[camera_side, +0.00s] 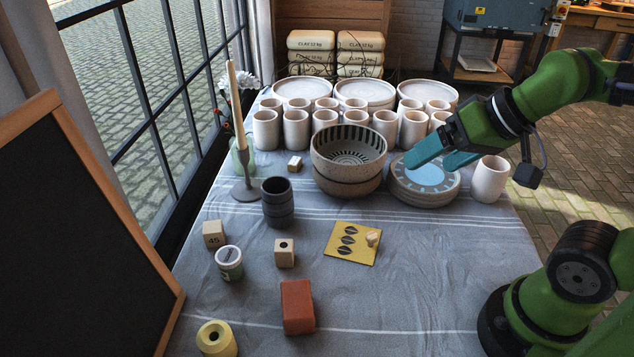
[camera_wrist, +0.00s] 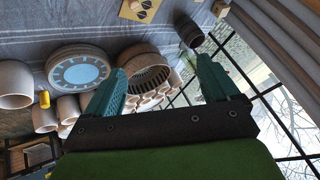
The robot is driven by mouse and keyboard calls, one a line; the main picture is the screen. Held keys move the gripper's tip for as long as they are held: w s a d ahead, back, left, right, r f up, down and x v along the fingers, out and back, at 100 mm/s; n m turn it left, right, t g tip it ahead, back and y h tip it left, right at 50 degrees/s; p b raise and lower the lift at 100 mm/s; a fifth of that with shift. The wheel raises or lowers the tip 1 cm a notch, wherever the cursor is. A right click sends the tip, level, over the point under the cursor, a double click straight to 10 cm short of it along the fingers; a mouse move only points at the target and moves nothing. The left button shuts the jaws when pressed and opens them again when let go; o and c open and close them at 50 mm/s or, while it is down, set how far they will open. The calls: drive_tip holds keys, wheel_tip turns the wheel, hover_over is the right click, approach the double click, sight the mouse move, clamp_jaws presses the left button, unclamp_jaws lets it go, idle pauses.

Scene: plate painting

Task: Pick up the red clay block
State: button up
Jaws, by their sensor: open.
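The red clay block (camera_side: 298,307) lies on the cloth-covered table at the front, below the middle of the side view. It is not visible in the wrist view. My gripper (camera_side: 428,158) is over the back right of the table, above the stack of blue-centred plates (camera_side: 425,190). Its teal fingers are apart and hold nothing, as the wrist view also shows (camera_wrist: 165,85). It is far from the red block, up and to the right of it in the side view.
Near the block are a yellow roll (camera_side: 216,340), a small labelled jar (camera_side: 229,263), wooden cubes (camera_side: 284,253) and a yellow stencil card (camera_side: 353,243). Bowls (camera_side: 348,158), cups and a candlestick (camera_side: 245,188) stand farther back. A blackboard (camera_side: 75,230) is at left. Cloth right of the block is clear.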

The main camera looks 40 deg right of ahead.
drive_tip(key=m+g+h, duration=0.2)
drive_tip(key=m+g, duration=0.1)
drive_tip(key=g, duration=0.4)
hover_over(296, 298)
drive_tip(key=s, duration=0.1)
wheel_tip(296, 298, down, 8)
drive_tip(key=f, duration=1.1)
drive_tip(key=shift+d, duration=0.2)
drive_tip(key=shift+w+a+f, duration=0.1)
drive_tip(key=shift+w+f, duration=0.1)
drive_tip(key=shift+f, duration=1.1)
drive_tip(key=shift+w+a+f, duration=0.1)
drive_tip(key=shift+w+f, duration=0.1)
drive_tip(key=shift+f, duration=1.1)
drive_tip(key=shift+r, duration=0.1)
drive_tip(key=c, duration=1.4)
drive_tip(key=shift+c, duration=0.3)
